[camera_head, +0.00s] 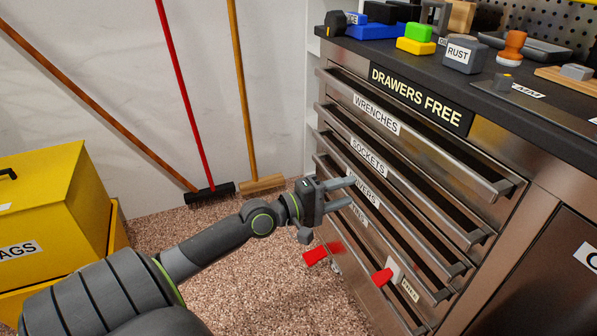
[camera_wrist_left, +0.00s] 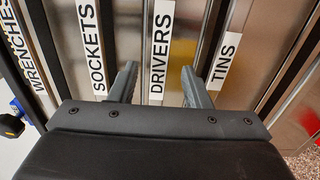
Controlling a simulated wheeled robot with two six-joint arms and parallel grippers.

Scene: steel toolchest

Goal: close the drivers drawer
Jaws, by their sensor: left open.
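The drivers drawer (camera_head: 400,226) is the third labelled drawer down in the steel toolchest, below the sockets drawer and above the tins drawer. Its label is partly hidden by my left gripper (camera_head: 346,193) in the head view. How far the drawer stands out is hard to tell. My left gripper is open and empty at the left part of the drawer fronts. In the left wrist view, its two fingers (camera_wrist_left: 160,86) point at the fronts, one on each side of the DRIVERS label (camera_wrist_left: 158,45). Contact cannot be told. My right gripper is not in view.
The wrenches drawer (camera_head: 430,150), with a long bar handle, is higher up. Red objects (camera_head: 382,277) show low by the chest. Blocks and tools crowd the black worktop (camera_head: 345,48). A yellow bin (camera_head: 45,200) stands left; brooms lean on the wall. Speckled floor lies between.

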